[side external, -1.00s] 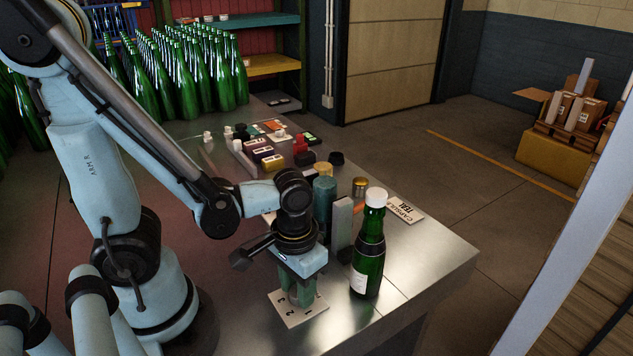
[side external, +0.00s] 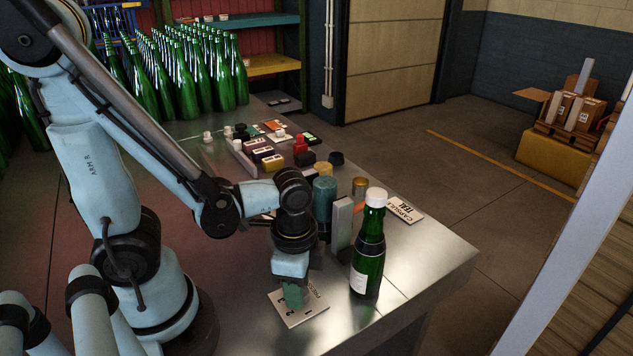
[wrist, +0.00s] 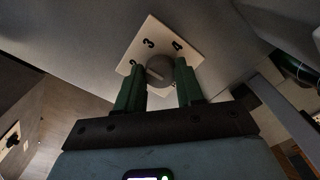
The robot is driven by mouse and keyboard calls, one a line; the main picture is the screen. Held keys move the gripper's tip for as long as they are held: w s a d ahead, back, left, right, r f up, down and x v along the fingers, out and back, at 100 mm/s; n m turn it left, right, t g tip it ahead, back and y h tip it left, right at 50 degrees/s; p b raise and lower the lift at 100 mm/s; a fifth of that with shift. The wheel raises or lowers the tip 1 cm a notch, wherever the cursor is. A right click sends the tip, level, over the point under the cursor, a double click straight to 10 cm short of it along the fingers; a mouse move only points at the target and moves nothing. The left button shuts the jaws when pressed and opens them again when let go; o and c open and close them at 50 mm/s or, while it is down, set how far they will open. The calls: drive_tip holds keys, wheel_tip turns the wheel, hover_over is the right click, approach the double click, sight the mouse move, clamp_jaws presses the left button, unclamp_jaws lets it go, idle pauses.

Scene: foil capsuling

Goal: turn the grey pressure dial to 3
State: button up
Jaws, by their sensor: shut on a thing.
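The grey pressure dial (wrist: 159,70) sits on a white plate with black numbers (wrist: 150,30); in the wrist view a 3, a 4 and a partly covered 2 show. The same plate (side external: 312,304) lies at the table's front edge in the side view, with 1 and 2 readable. My gripper (wrist: 160,82) is shut on the dial, a green finger on each side. In the side view my gripper (side external: 293,298) points down over the plate and hides the dial. A pale line crosses the dial's face; I cannot tell exactly which number it marks.
A green bottle with a white cap (side external: 369,250) stands close to the right of my gripper. A grey upright block (side external: 342,224) and a teal cylinder (side external: 324,203) stand just behind. A card labelled capsule (side external: 404,211) lies further right. The table's right corner is clear.

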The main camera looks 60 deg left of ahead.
drive_tip(key=m, duration=0.6)
drive_tip(key=shift+w, duration=0.1)
idle(0.5)
drive_tip(key=o, duration=1.1)
drive_tip(key=shift+c, duration=0.2)
drive_tip(key=shift+r, duration=0.1)
wheel_tip(320, 180, up, 12)
idle(0.5)
